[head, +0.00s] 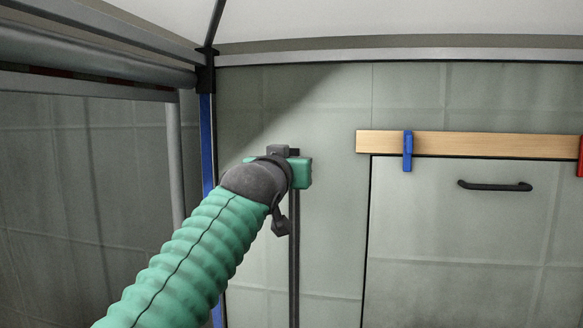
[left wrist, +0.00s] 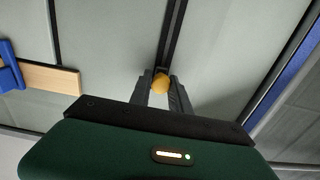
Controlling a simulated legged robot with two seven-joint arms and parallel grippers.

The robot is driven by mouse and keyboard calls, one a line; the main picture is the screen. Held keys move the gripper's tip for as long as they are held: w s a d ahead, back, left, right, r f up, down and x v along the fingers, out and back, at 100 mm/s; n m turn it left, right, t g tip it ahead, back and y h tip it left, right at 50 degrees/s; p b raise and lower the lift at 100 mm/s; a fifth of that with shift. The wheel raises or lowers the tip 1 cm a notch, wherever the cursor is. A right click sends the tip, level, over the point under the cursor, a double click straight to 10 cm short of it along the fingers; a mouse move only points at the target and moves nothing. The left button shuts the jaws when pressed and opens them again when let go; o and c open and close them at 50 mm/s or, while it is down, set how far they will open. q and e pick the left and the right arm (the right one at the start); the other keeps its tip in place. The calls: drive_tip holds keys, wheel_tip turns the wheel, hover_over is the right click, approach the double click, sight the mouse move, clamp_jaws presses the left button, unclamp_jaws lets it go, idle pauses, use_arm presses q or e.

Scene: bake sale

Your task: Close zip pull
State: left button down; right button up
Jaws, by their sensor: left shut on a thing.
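The zip pull (left wrist: 161,83) is a small orange-yellow knob on the dark zip track in the left wrist view. My left gripper (left wrist: 162,89) is shut on it, with one grey finger on each side of the knob. In the head view my left gripper (head: 303,173) is against the panel near the top of the zip, and it hides the pull. The dark zip track (head: 293,265) runs straight down below the gripper, and only a short piece shows above it. My right gripper is not in view.
A wooden rail (head: 480,146) with a blue clip (head: 407,151) and a red clip (head: 580,157) is fixed to the right. Below it is a panel with a black handle (head: 494,185). A blue post (head: 208,150) stands left of the zip.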

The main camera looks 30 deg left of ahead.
use_arm(q)
drive_tip(key=shift+a+r, duration=0.1)
drive_tip(key=shift+r, duration=0.15)
drive_tip(key=c, duration=1.4)
unclamp_jaws()
drive_tip(key=shift+c, duration=0.2)
drive_tip(key=shift+o, duration=1)
drive_tip(key=shift+w, duration=0.1)
drive_tip(key=shift+w+f, duration=0.15)
drive_tip(key=b+v, duration=0.8)
drive_tip(key=v, duration=0.9)
